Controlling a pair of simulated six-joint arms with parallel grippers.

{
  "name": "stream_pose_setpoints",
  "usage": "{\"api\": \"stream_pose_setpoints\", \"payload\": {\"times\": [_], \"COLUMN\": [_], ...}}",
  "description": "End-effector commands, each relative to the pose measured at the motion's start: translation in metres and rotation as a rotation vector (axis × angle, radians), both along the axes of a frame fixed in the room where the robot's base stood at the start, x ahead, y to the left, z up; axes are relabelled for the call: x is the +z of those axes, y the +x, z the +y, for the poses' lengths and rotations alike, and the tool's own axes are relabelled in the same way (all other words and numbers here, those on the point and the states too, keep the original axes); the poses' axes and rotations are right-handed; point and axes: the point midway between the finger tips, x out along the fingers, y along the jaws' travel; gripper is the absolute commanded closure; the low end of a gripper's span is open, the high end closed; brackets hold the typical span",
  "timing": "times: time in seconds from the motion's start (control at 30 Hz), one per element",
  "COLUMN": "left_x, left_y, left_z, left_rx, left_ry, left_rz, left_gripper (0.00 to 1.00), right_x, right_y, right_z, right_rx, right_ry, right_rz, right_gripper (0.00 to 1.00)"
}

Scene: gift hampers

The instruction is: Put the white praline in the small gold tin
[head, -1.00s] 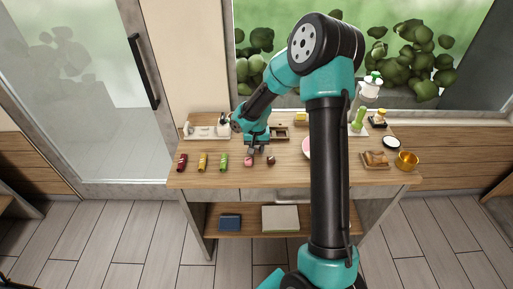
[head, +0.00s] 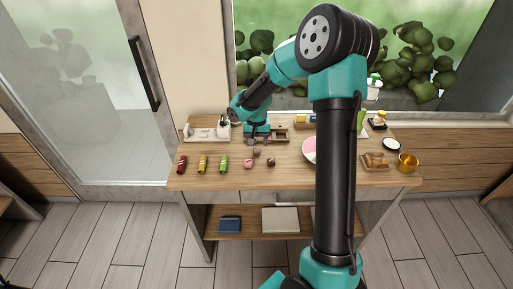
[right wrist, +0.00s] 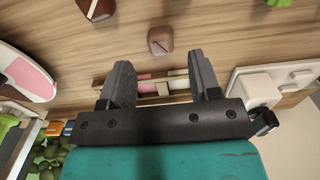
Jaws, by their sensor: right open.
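My right gripper (head: 257,143) is open and empty over the table, at the near edge of a wooden compartment box (head: 281,134). In the right wrist view the open fingers (right wrist: 158,66) stand apart, with the box (right wrist: 110,82) behind and between them. A pink piece and a pale piece show in it; I cannot tell whether the pale one is the white praline. A brown praline (right wrist: 160,40) lies on the table just beyond the fingertips; it also shows in the head view (head: 257,152). The gold tin (head: 408,162) stands at the right end of the table. My left gripper is out of view.
A pink praline (head: 248,163) and a dark praline (head: 271,162) lie nearer the front edge. Red, yellow and green wrapped pieces (head: 203,163) stand left. A white tray (head: 195,135) is behind them. My arm hides part of a pink-and-white plate (head: 309,150).

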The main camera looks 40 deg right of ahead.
Motion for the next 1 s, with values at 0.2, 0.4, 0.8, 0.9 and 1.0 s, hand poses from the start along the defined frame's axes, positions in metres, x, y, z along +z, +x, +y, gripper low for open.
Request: {"api": "stream_pose_setpoints", "payload": {"times": [0.2, 0.4, 0.8, 0.9, 1.0], "left_x": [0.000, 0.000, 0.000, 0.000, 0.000], "left_y": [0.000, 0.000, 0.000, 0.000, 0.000], "left_z": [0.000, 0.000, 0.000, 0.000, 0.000], "left_rx": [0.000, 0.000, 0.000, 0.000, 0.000], "left_ry": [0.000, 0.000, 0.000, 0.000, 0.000], "left_rz": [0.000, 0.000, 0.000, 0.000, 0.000], "left_gripper": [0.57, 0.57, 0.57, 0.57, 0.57], "right_x": [0.043, 0.067, 0.073, 0.073, 0.073], "right_y": [0.000, 0.000, 0.000, 0.000, 0.000], "right_z": [0.000, 0.000, 0.000, 0.000, 0.000], "right_rx": [0.000, 0.001, 0.000, 0.000, 0.000], "right_ry": [0.000, -0.001, 0.001, 0.001, 0.000], "right_rz": [-0.004, -0.001, 0.001, 0.001, 0.000], "right_gripper": [0.43, 0.43, 0.43, 0.43, 0.39]}}
